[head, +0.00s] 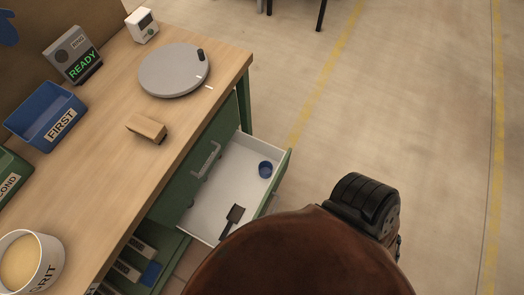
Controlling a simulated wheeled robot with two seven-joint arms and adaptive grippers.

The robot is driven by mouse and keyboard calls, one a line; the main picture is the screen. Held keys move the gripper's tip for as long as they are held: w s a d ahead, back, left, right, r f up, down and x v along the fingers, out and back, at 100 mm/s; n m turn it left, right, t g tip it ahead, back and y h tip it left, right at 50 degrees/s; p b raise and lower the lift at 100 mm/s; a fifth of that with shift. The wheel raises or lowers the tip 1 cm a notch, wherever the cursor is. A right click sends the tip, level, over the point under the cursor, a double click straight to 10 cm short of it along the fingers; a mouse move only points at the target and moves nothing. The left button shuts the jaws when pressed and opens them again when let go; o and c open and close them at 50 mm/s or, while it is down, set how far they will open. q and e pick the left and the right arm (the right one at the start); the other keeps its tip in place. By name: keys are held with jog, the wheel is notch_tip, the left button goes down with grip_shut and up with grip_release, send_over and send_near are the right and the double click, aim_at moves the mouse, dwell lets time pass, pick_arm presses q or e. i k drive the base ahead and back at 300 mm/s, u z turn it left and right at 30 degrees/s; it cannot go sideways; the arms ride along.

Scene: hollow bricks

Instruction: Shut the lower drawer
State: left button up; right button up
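The lower drawer (222,187) is pulled out from the green cabinet under the workbench, to the right of it in the head view. It has a white inside and a green front (281,168). A small blue cup (265,169) and a dark flat-bladed tool (232,219) lie in it. The closed upper drawer with a metal handle (206,160) is above it. A large brown rounded shape of mine with a black ribbed part covers the drawer's near end and part of its front. Neither gripper shows.
On the wooden bench (110,180) stand a grey turntable (173,71), a tan block (146,128), a blue bin (45,116), a READY box (73,54), a white device (142,25) and a GRIT tub (30,262). An open shelf (172,246) is below. Floor at right is clear.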

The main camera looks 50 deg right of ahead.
aim_at(235, 178)
jog(key=u, duration=0.15)
jog(key=k, duration=0.8)
jog(key=z, duration=0.45)
jog(key=k, duration=0.75)
